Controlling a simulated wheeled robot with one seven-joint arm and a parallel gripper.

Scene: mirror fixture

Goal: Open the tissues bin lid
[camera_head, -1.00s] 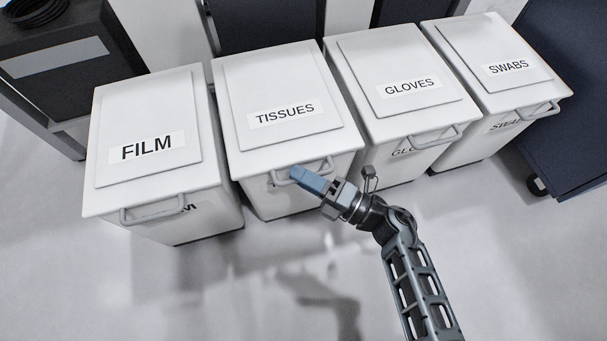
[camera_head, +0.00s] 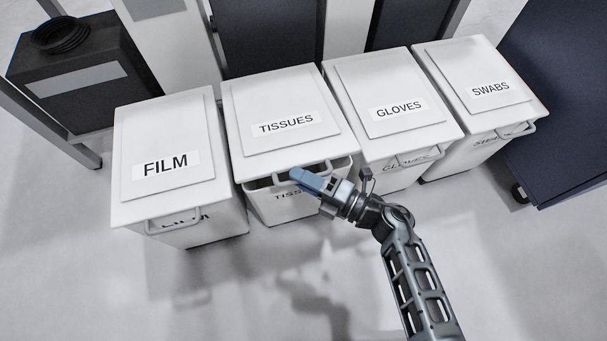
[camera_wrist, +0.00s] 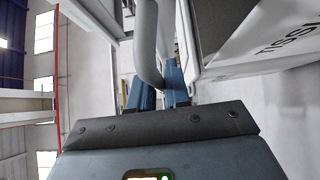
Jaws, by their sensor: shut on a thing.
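The tissues bin has a white lid (camera_head: 290,95) labelled TISSUES. The lid's front edge is raised a little, and a dark gap shows between it and the bin body (camera_head: 270,207). A grey bar handle (camera_head: 324,169) is on the lid's front. My gripper (camera_head: 300,176) is shut on this handle. In the wrist view the handle (camera_wrist: 148,45) runs down between the two blue fingers of my gripper (camera_wrist: 158,92). The bin body with part of its label (camera_wrist: 265,48) is at the right there. The fingers hide part of the handle in the head view.
The film bin (camera_head: 165,150) stands close on the left. The gloves bin (camera_head: 392,95) and swabs bin (camera_head: 480,80) stand on the right, lids shut. A dark cart (camera_head: 560,100) is at far right, a dark box (camera_head: 75,80) at far left. The floor in front is clear.

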